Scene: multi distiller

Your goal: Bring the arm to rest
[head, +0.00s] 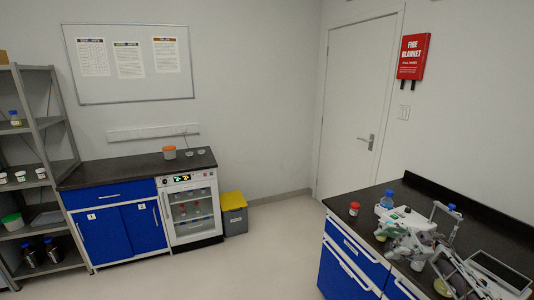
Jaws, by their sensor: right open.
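My right gripper (449,264) shows at the lower right, above or in front of the black-topped bench (347,229). It is open and looks empty. It overlaps the crowded bench equipment, so I cannot tell whether it touches anything. White apparatus (407,222) stands just behind it, with a light upright frame (444,213) beside it. My left gripper is not in view.
A red-labelled jar (354,209) and a blue-capped bottle (387,200) stand on the right bench. A dark flat panel (499,270) lies at its right. The left counter (115,170), shelf rack (48,125) and yellow-lidded bin (234,214) stand far off. The middle floor is clear.

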